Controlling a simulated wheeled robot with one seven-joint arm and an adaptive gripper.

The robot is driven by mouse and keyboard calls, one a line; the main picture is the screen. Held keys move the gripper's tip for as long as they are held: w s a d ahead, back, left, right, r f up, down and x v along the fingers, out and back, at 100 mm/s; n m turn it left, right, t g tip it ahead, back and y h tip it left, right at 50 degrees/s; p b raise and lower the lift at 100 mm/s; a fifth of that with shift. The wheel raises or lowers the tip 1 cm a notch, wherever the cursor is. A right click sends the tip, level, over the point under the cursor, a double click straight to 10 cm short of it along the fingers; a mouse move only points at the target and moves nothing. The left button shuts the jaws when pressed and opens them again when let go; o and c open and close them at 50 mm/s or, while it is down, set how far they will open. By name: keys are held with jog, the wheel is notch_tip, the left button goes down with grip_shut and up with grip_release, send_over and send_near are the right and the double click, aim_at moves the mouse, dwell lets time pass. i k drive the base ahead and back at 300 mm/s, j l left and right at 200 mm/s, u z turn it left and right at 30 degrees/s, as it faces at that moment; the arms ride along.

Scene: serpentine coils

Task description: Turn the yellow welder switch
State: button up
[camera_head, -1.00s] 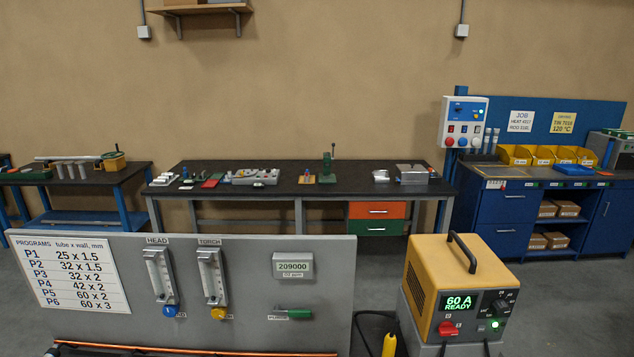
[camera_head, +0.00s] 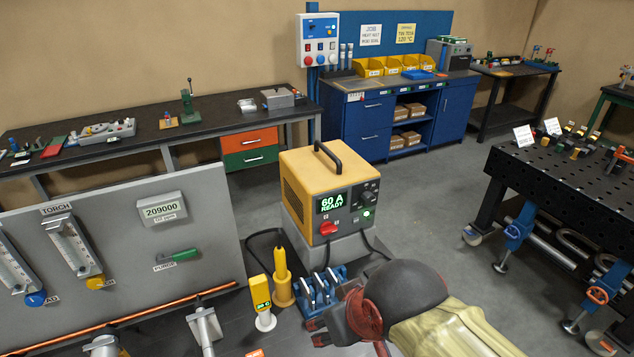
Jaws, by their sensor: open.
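The yellow welder (camera_head: 306,170) stands on a grey base on the floor, right of the grey panel. Its dark front shows "60 A READY" in green. A red switch knob (camera_head: 328,228) sits low on the front, with small marks beside it too small to read. A black dial (camera_head: 367,198) and a green-lit button (camera_head: 367,213) are on the right of the front. My gripper (camera_head: 345,338) is at the bottom centre, below and in front of the welder, apart from it. It is open, partly seen, with nothing visible in it.
A yellow torch-like tool (camera_head: 281,277), a yellow meter (camera_head: 261,302) and a blue rack (camera_head: 320,288) stand before the welder. The grey panel (camera_head: 130,240) is left. A black perforated table (camera_head: 570,185) is right. Floor (camera_head: 440,215) between welder and table is clear.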

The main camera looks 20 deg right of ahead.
aim_at(326, 228)
jog(key=l, duration=0.7)
jog(key=k+l, duration=0.1)
jog(key=l, duration=0.6)
